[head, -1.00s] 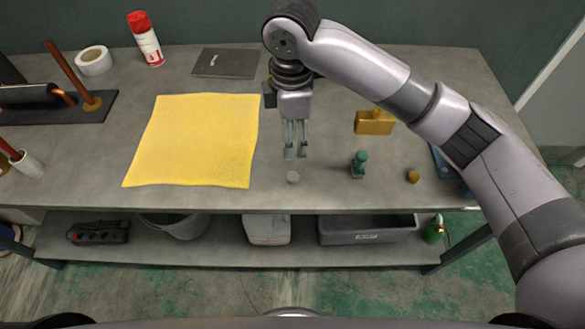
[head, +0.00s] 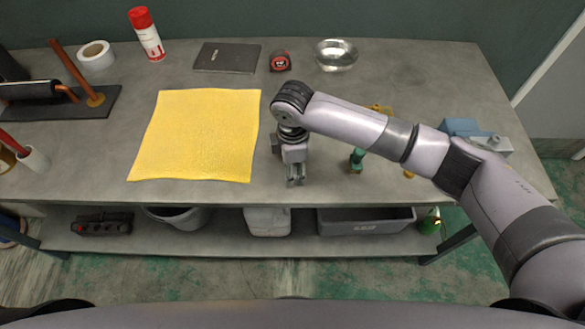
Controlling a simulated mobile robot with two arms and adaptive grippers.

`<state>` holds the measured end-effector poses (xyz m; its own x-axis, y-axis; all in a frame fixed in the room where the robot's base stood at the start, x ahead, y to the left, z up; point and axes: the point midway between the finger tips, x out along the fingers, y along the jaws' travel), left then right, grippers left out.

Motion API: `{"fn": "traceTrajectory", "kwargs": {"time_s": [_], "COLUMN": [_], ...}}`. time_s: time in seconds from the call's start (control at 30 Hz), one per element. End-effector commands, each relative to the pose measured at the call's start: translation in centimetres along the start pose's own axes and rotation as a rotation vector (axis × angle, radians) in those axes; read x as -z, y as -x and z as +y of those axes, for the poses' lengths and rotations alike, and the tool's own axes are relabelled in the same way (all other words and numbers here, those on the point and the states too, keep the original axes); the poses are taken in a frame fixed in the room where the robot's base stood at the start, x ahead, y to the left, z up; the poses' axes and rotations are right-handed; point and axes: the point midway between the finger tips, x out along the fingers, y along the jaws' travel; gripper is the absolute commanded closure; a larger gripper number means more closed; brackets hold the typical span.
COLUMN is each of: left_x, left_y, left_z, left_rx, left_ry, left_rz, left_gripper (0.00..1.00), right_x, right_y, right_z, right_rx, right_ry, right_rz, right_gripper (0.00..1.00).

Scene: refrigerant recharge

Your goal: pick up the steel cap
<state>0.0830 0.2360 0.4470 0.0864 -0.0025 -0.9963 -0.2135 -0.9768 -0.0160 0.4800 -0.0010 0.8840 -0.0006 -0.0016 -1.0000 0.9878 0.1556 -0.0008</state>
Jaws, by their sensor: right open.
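My right gripper (head: 296,181) points down at the front part of the grey workbench (head: 240,193), just right of the yellow cloth. Its fingers are open and low over the bench top. The small round steel cap, seen on the bench here a second ago, cannot be made out now; the fingers cover its place. I cannot tell whether the fingers touch it. My left gripper is not in view.
The yellow cloth (head: 197,135) lies left of the gripper. A green fitting (head: 357,160) stands to the right, with brass parts partly behind my arm. A tape measure (head: 280,62), glass bowl (head: 335,54) and dark notebook (head: 227,57) are at the back.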

Motion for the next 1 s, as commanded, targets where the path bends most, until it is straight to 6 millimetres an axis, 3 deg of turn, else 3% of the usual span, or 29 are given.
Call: {"fn": "traceTrajectory", "kwargs": {"time_s": [0.27,0.83,1.0], "left_x": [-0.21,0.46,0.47], "left_y": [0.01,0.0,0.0], "left_z": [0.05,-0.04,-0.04], "left_rx": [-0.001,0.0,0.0], "left_ry": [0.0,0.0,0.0], "left_rz": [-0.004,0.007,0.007], "left_gripper": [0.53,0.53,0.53], "right_x": [0.05,0.05,0.05], "right_y": [-0.29,-0.24,-0.23], "right_z": [0.03,0.03,0.03], "right_rx": [-0.001,-0.001,-0.001], "right_ry": [0.001,0.0,0.0], "right_rz": [0.002,0.001,0.001], "right_gripper": [0.53,0.91,0.91]}}
